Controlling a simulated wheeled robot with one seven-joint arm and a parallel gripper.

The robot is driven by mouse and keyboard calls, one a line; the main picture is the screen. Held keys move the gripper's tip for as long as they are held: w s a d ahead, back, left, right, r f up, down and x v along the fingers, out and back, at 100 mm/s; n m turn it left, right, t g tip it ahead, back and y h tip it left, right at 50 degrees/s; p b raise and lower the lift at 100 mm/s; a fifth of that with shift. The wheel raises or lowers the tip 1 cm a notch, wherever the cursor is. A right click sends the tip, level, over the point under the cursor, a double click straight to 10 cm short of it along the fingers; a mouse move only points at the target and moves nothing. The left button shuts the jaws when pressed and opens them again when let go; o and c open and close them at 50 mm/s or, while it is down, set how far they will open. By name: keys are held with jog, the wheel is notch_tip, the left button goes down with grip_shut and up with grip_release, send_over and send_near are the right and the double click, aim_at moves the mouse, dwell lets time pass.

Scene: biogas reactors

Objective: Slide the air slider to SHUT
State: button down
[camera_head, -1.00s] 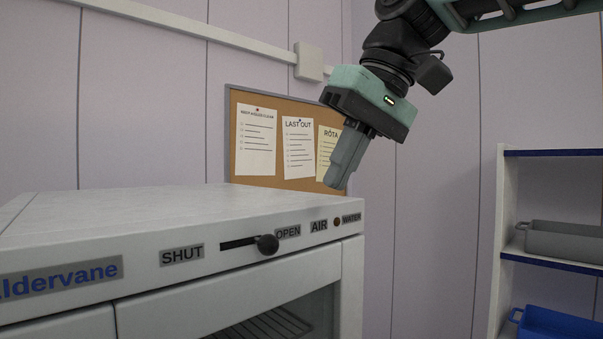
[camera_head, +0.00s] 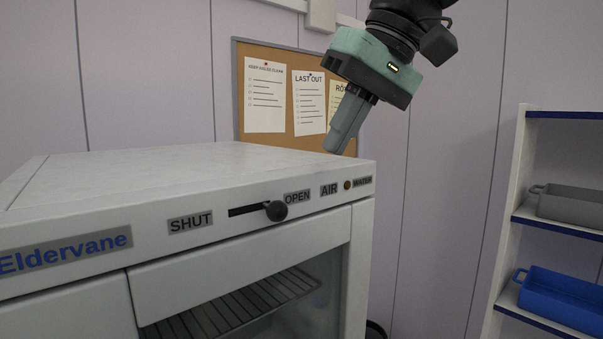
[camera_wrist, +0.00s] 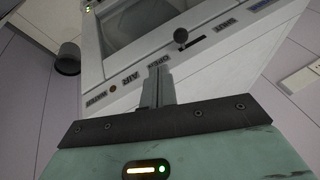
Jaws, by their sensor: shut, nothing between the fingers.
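The air slider is a dark round knob (camera_head: 276,211) on a black slot (camera_head: 247,210) in the front panel of a white cabinet (camera_head: 180,165). The knob is at the right end of the slot, beside the OPEN label (camera_head: 297,196). The SHUT label (camera_head: 191,222) is to the left of the slot. My gripper (camera_head: 337,150) is shut and empty, above and right of the knob, apart from it. In the wrist view the shut fingers (camera_wrist: 159,70) point at the panel near the labels, and the knob (camera_wrist: 181,36) is beyond them, up and right.
An AIR label (camera_head: 329,190) and a WATER label with a small brown indicator lie right of OPEN. Below is a glass door with a wire rack (camera_head: 230,305). A shelf with a grey bin (camera_head: 570,203) and a blue bin (camera_head: 560,300) stands at right. A corkboard (camera_head: 305,145) hangs behind.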

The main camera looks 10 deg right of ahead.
aim_at(277, 211)
jog(key=shift+s+a+f+p, duration=0.1)
jog(key=shift+a+f+p, duration=0.65)
jog(key=shift+a+f, duration=0.65)
jog(key=shift+s+a+f+p, duration=0.1)
jog(key=shift+a+f+p, duration=0.6)
jog(key=shift+a+f, duration=0.65)
jog(key=shift+d+f, duration=0.25)
jog(key=shift+s+a, duration=0.65)
jog(key=shift+a, duration=0.3)
jog(key=shift+s+a, duration=0.65)
jog(key=shift+a, duration=0.3)
